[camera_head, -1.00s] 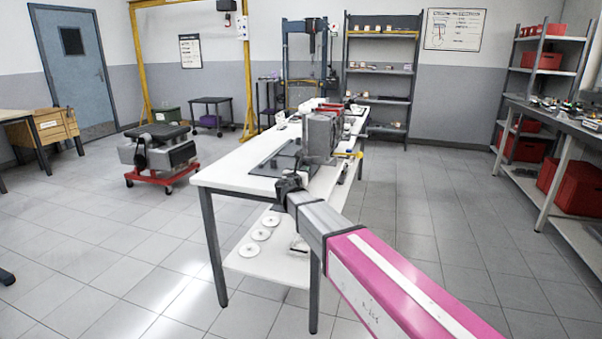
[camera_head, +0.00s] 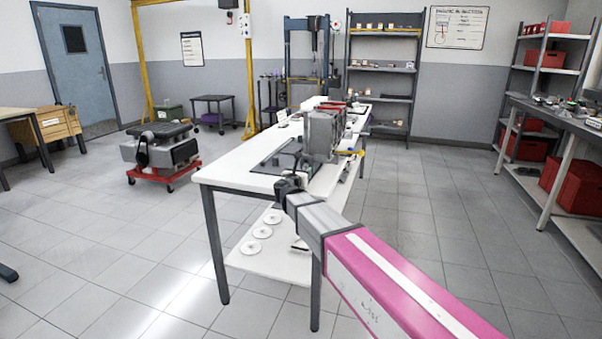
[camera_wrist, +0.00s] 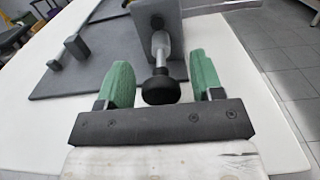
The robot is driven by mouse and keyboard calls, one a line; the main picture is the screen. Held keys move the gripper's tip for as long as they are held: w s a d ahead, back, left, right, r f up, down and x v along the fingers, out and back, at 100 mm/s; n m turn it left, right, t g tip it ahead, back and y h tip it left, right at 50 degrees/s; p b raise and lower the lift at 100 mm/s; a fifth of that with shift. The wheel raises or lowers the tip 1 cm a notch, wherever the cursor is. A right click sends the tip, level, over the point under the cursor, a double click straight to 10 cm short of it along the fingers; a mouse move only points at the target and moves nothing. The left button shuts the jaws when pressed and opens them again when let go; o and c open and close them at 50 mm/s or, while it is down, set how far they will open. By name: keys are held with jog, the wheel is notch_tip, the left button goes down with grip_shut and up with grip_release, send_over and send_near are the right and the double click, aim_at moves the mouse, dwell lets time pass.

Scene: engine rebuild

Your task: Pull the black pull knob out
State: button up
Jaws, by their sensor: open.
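The black pull knob (camera_wrist: 161,88) shows in the wrist view as a round black head on a light metal rod. The rod comes out of a grey upright plate (camera_wrist: 176,22). My gripper (camera_wrist: 163,72) is open, with one green finger on each side of the knob. Gaps show between the knob and both fingers, and I see no contact. In the head view my gripper (camera_head: 286,188) is a dark shape over the near end of the white table (camera_head: 228,172). The knob cannot be made out there.
A dark grey mat (camera_wrist: 105,58) lies on the white table, with a dark upright block (camera_wrist: 77,46) at left in the wrist view. A grey engine unit (camera_head: 321,135) stands further along the table. Open floor lies to the left and right.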

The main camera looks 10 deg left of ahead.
jog(key=s, duration=1)
jog(key=shift+s+a, duration=0.2)
jog(key=shift+a, duration=0.15)
jog(key=shift+s, duration=0.1)
